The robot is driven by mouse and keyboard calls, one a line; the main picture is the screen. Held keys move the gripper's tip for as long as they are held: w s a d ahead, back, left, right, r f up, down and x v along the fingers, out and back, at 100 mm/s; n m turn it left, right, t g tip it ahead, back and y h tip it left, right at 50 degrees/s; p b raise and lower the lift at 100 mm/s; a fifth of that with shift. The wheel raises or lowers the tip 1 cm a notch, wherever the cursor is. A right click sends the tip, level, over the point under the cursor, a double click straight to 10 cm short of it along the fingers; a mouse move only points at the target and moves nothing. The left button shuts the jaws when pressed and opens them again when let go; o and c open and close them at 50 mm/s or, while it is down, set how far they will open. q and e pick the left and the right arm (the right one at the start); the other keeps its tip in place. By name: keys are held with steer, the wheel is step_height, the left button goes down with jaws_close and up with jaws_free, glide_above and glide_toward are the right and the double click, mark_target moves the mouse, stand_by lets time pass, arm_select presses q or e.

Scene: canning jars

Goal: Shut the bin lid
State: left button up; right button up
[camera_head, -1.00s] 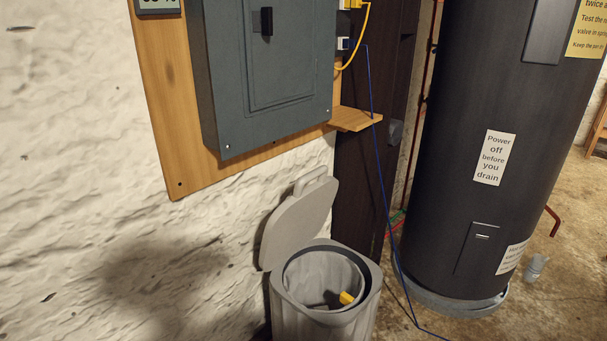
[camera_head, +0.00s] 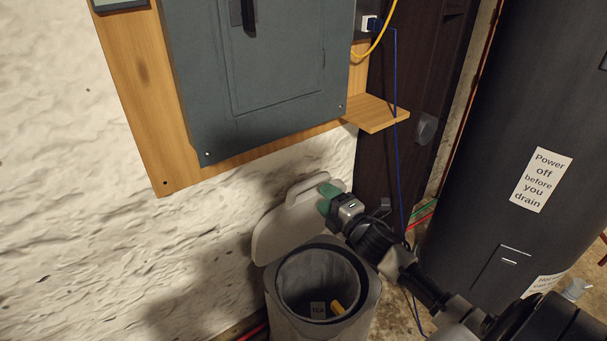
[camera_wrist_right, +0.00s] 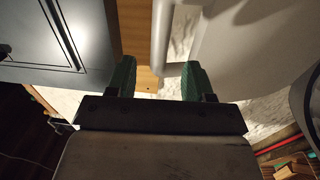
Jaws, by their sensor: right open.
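The grey bin (camera_head: 312,310) stands against the wall. Its pale grey lid (camera_head: 275,232) is open, tilted back to the wall, with a raised handle (camera_head: 303,190) near its upper edge. The lid also fills the right of the right wrist view (camera_wrist_right: 250,45). My right gripper (camera_head: 328,197) is open, with green finger pads, at the right end of the handle. In the right wrist view the handle (camera_wrist_right: 163,40) shows between the two fingers (camera_wrist_right: 160,82); whether they touch it I cannot tell. My left gripper is out of view.
A grey electrical panel (camera_head: 255,75) on a wooden board hangs above the lid. A small wooden shelf (camera_head: 375,113) and a blue cable (camera_head: 397,170) are close by. A dark tank (camera_head: 490,130) stands at right.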

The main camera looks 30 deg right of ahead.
mark_target(312, 186)
steer(key=w, duration=0.9)
steer(key=shift+w+a+r, duration=0.1)
steer(key=shift+a+r, duration=0.15)
steer(key=shift+a, duration=0.1)
jaws_close()
